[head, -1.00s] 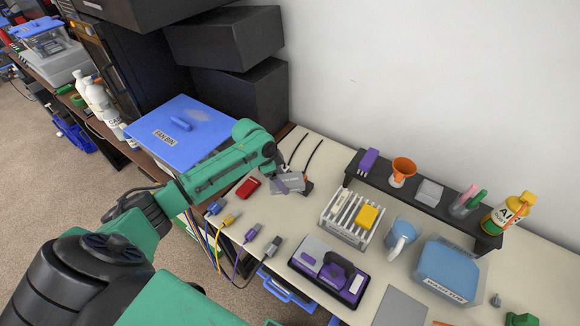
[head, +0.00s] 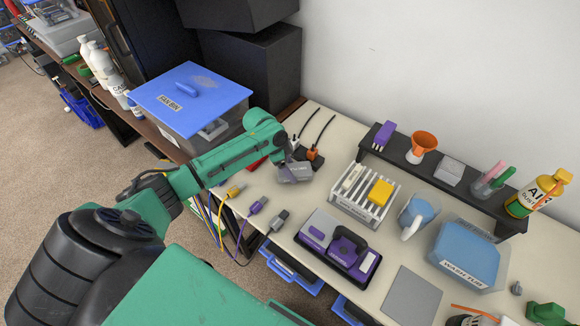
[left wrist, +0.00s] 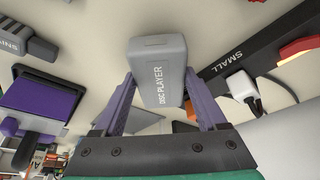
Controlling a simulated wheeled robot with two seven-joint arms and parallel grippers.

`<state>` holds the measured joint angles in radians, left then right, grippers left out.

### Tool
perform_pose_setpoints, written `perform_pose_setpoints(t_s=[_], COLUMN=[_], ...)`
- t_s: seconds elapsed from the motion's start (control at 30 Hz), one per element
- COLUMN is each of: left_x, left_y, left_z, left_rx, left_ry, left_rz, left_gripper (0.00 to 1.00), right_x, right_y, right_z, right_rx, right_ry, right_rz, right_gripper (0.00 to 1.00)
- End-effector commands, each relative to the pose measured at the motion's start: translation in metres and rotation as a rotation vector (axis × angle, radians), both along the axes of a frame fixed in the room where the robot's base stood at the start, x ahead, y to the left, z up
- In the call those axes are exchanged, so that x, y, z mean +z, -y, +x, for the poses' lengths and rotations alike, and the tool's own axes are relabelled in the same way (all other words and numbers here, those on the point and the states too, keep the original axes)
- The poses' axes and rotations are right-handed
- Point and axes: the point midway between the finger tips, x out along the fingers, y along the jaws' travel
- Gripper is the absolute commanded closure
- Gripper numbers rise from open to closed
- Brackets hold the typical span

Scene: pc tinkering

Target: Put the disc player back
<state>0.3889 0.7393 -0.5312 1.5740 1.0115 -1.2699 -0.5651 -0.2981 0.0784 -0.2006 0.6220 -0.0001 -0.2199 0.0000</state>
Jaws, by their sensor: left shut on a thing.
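The disc player (head: 298,173) is a small grey box over the left-back part of the table. Its "DISC PLAYER" label is readable in the left wrist view (left wrist: 160,82). My left gripper (head: 287,170) is shut on it, with a purple finger on either side. In the head view it looks tilted and is partly covered by the gripper; I cannot tell how far above the table it is. My right gripper is not in view.
A white slotted rack (head: 344,206) with a yellow block (head: 380,191) stands right of the gripper. A black power strip (head: 302,158) lies behind it. Cable connectors (head: 278,220) line the near edge. A blue-lidded bin (head: 188,93) stands left. A purple-grey device (head: 341,245) sits in front.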

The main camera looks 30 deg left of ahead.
Motion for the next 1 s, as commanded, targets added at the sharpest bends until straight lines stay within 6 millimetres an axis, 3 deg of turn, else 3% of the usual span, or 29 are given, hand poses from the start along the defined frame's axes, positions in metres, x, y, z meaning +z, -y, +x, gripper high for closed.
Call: perform_pose_setpoints(t_s=[0.8,0.83,1.0], left_x=[-0.010,-0.009,-0.009], left_y=[0.000,0.000,0.000], left_z=[0.000,0.000,0.000], left_rx=[0.000,0.000,0.000], left_ry=[-0.001,0.000,-0.001], left_rz=[-0.001,0.000,-0.001], left_gripper=[0.84,0.18,0.18], right_x=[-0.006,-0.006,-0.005], right_y=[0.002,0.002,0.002], right_z=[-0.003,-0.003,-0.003], right_rx=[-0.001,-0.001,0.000], right_ry=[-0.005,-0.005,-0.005], right_rz=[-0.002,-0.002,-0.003], right_gripper=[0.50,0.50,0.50])
